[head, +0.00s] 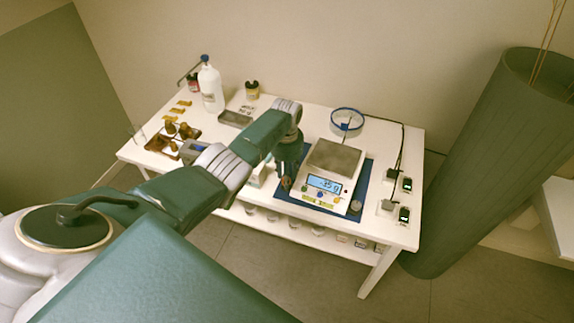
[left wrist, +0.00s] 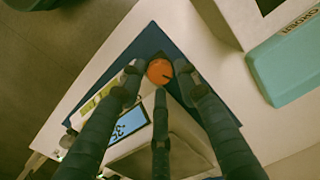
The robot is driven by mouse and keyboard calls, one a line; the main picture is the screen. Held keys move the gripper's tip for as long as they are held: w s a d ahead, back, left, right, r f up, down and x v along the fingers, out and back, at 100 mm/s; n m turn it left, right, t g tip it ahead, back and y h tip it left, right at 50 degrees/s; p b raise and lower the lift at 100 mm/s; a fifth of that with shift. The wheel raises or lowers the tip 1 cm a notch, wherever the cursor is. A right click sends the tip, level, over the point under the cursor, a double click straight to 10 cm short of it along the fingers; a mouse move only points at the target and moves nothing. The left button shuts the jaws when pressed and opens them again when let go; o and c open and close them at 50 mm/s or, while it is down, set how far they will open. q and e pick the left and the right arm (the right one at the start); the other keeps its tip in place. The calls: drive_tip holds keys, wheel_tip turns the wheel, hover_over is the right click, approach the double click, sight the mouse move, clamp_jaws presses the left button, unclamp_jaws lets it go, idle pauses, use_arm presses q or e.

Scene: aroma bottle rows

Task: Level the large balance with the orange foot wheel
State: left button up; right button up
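The large balance (head: 345,182) is white with a grey square pan and a lit blue display; it stands on a blue mat (head: 285,199). In the left wrist view the balance (left wrist: 150,147) lies beyond my fingers. The orange foot wheel (left wrist: 160,71) with a dark mark shows at its corner. My left gripper (left wrist: 159,76) points down over that corner, its separate fingers spread around the wheel with small gaps visible at its sides. Contact is hard to judge. My right gripper is out of view.
A glass dish with a blue rim (head: 347,122) stands behind the balance. Small devices (head: 404,214) with cables lie at the right. A white bottle (head: 211,88) and brown trays (head: 172,138) are at the left. A teal box (left wrist: 288,58) is near my gripper.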

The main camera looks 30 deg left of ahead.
use_arm(q)
wheel_tip(320, 180, up, 12)
drive_tip(key=shift+f, duration=0.25)
drive_tip(key=shift+f, duration=0.1)
idle(0.5)
